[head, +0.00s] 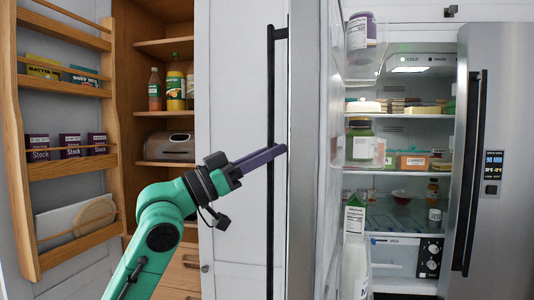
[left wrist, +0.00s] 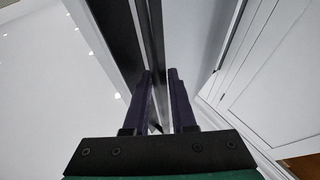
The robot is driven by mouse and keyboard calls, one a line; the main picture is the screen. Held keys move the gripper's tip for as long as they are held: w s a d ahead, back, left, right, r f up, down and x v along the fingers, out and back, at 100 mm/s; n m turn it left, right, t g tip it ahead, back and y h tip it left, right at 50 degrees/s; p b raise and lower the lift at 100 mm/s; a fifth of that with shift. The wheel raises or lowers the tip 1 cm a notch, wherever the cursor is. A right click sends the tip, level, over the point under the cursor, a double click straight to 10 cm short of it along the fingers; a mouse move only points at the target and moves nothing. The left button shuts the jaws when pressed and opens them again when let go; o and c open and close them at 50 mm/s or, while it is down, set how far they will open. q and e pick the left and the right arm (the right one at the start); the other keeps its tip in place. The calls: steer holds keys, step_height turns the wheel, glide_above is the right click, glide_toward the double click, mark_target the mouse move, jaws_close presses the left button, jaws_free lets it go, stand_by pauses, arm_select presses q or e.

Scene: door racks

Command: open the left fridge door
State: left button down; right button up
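The left fridge door (head: 305,110) stands ajar, swung out toward me. Its edge and inner shelves face right, and the lit fridge interior shows beside it. The door's long black vertical handle (head: 271,85) runs down its outer face. My left gripper (head: 282,150) reaches in from the left at about mid-height of the handle. In the left wrist view its dark purple fingers (left wrist: 161,76) stand a little apart, with the dark handle bar (left wrist: 155,38) running between them. They look shut on it; the contact itself is partly hidden. My right gripper is not in view.
Shelves of food (head: 400,170) and a milk bottle (head: 355,245) show inside the fridge. To the left is an open wooden pantry (head: 125,60) with a door rack (head: 70,170) of boxes.

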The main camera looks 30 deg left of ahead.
arm_select(q)
steer(key=c, duration=0.8)
jaws_free()
steer(key=shift+c, duration=0.2)
steer(key=shift+o, duration=0.2)
steer(key=shift+w+d, duration=0.15)
steer(key=shift+w, duration=0.05)
steer(key=shift+f, duration=0.1)
steer(key=b+v, duration=0.9)
steer(key=v, duration=0.5)
steer(key=shift+s+a, duration=0.2)
steer(key=shift+s, duration=0.1)
